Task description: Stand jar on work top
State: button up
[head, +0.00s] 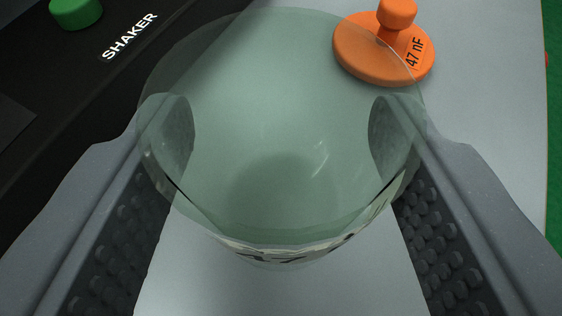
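A clear, greenish glass jar (280,130) fills the middle of the head view, seen from above. My gripper (281,135) has its two grey fingers on either side of the jar, the tips showing through the glass at its left and right walls. The fingers appear closed against the jar. A label with dark print shows partly on the jar's near side. The work top (490,130) is a light grey surface beneath. I cannot tell whether the jar's base touches it.
A black shaker (60,110) with white lettering and a green knob (75,12) lies at the upper left. An orange knobbed disc (375,60) marked "47 nF" is just beyond the jar at the upper right. A green strip (555,150) runs along the right edge.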

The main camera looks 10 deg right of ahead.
jog(key=o, duration=1.2)
jog(key=shift+s+a+r, duration=0.1)
jog(key=shift+s+r, duration=0.15)
jog(key=shift+s, duration=0.15)
jog(key=v, duration=1.1)
jog(key=shift+p, duration=0.35)
